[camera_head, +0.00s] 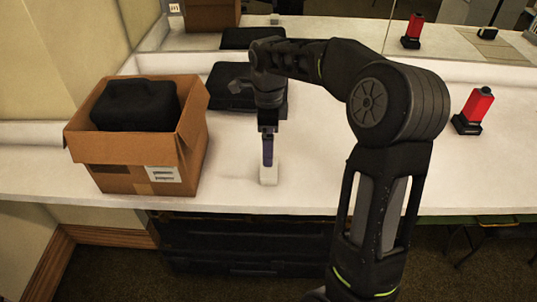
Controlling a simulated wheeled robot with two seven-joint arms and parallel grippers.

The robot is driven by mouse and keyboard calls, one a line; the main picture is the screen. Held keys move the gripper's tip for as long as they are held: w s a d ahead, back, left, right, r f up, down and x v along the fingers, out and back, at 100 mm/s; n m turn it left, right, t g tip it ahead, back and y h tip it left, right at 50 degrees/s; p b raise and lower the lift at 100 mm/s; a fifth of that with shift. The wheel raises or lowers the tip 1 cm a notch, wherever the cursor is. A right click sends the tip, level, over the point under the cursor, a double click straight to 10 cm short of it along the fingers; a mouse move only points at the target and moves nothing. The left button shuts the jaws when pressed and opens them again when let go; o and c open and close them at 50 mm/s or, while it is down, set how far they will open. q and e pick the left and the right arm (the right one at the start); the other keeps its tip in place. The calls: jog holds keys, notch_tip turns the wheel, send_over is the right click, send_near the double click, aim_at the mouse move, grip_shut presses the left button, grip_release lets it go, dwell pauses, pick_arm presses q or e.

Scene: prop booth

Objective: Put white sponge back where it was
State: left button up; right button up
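The white sponge (268,175) is a small pale block on the white counter, to the right of the cardboard box. My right gripper (267,159) comes in on the arm from the lower right and points down, its purple fingers at the top of the sponge. I see the fingers edge-on, so I cannot tell whether they are closed on the sponge. The sponge seems to stand on or just above the counter; the contact is unclear. My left gripper is not in view.
An open cardboard box (125,150) with a black case (137,104) inside stands at the left. Another black case (222,88) lies behind my gripper. A red and black device (474,109) stands at the right. A mirror (330,33) runs behind. The counter around the sponge is clear.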

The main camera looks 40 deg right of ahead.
jog(key=shift+r, duration=1.1)
